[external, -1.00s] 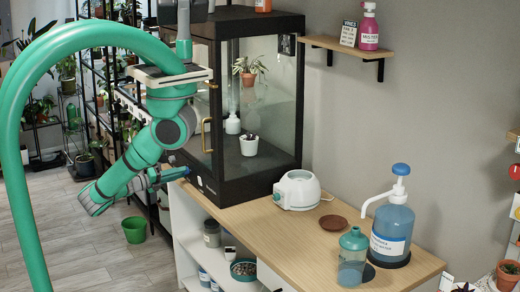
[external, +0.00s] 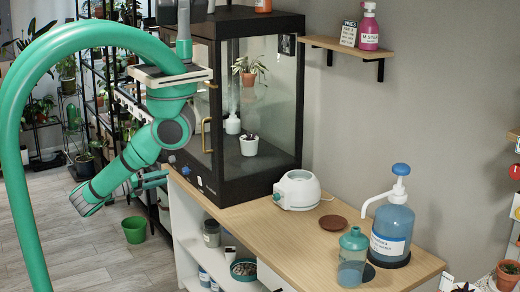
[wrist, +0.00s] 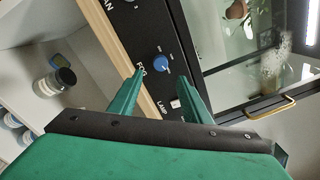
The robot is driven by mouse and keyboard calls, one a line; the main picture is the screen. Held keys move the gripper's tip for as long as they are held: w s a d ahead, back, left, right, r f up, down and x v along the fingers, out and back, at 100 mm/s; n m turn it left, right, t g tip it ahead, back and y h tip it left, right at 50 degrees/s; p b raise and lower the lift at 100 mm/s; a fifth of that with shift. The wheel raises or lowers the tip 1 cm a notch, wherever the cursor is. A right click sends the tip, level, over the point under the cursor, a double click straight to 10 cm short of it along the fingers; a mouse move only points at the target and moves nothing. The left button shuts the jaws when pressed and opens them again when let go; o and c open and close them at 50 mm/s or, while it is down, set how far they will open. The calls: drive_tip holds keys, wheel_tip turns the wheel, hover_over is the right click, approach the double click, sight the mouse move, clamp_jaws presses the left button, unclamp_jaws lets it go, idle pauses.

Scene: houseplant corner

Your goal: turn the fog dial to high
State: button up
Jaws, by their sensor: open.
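The fog dial (wrist: 161,64) is a small blue knob on the black front panel of the glass cabinet, beside the printed word FOG. It also shows in the external view (external: 186,170). Its pointer setting is too small to read surely. My gripper (wrist: 160,70) is open in the wrist view, with one green finger on either side of the dial in the picture. In the external view my gripper (external: 167,179) is a little left of the panel, with a gap between its fingertips and the dial. Nothing is between the fingers.
The LAMP switch (wrist: 176,103) and the FAN dial (wrist: 129,3) flank the fog dial. A brass door handle (wrist: 271,110) sticks out nearby. The shelf unit below holds a dark-lidded jar (wrist: 64,78). A white device (external: 297,190) stands on the wooden top (external: 245,220).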

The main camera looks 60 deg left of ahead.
sight(183, 171)
drive_tip(key=shift+s, duration=1.3)
drive_tip(key=w+n, duration=0.3)
drive_tip(key=n, duration=0.3)
drive_tip(key=w+n+y, duration=0.1)
drive_tip(key=w+n, duration=0.3)
drive_tip(key=n, duration=0.2)
drive_tip(key=w+n, duration=0.4)
drive_tip(key=n, duration=0.1)
drive_tip(key=shift+w+d+r+n+y, duration=0.15)
drive_tip(key=shift+d+r+n+y, duration=0.15)
drive_tip(key=shift+r+n, duration=0.1)
drive_tip(key=shift+c, duration=0.6)
drive_tip(key=c, duration=0.9)
